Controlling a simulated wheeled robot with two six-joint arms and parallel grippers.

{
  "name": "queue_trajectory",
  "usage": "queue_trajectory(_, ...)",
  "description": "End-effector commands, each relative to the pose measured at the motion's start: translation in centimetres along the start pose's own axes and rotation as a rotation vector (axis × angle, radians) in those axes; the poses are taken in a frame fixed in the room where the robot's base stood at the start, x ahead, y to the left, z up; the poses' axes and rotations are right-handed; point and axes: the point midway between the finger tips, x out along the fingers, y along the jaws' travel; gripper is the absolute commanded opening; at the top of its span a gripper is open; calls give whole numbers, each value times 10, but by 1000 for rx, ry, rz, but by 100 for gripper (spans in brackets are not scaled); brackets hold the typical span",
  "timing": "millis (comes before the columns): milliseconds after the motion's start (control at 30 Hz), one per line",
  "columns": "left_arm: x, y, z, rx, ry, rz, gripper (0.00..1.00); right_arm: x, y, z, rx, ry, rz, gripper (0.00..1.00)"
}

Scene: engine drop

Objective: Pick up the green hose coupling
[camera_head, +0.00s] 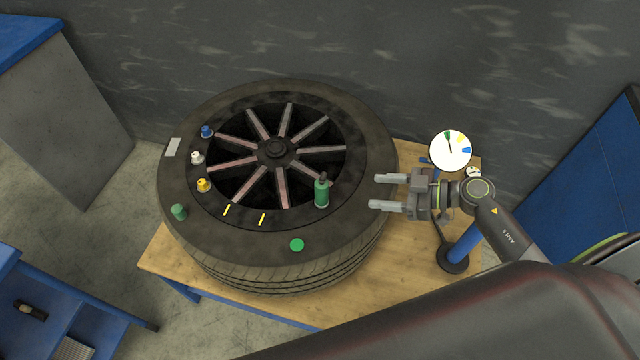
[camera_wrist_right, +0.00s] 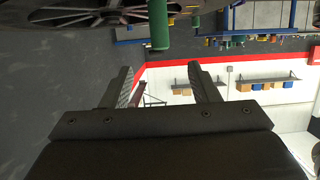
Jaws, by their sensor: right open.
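The green hose coupling (camera_head: 321,193), an upright green cylinder with a dark narrow top, stands on the right front part of the wheel lying flat on the table. It also shows in the right wrist view (camera_wrist_right: 160,32), at the top between the finger lines and beyond the tips. My right gripper (camera_head: 373,192) is open and empty, right of the coupling, with its fingers pointing left toward it. A gap separates the fingertips from the coupling. The open fingers also show in the right wrist view (camera_wrist_right: 160,72). My left gripper is not in view.
The tire (camera_head: 375,145) fills most of the wooden table (camera_head: 165,262). Blue (camera_head: 207,131), white (camera_head: 197,158) and yellow (camera_head: 204,185) fittings and a green cap (camera_head: 179,212) sit at its left. A green disc (camera_head: 297,245) lies in front. A dial gauge (camera_head: 450,151) stands behind my gripper.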

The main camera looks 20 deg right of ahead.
Motion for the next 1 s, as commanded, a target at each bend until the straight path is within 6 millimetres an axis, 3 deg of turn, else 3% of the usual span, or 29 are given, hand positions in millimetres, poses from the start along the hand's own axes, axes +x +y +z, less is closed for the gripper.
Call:
queue_trajectory(100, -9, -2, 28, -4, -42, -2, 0, 23, 0, -4, 2, 7, 0, 55)
queue_trajectory(233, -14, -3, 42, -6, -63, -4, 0, 48, 0, -4, 2, 7, 1, 55)
queue_trajectory(400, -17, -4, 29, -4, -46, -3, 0, 79, 0, -4, 2, 5, 0, 55)
queue_trajectory(600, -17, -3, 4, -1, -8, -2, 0, 96, 0, -2, -1, 3, 1, 55)
queue_trajectory(1000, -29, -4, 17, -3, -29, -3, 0, 144, 1, -11, 0, 3, 0, 55)
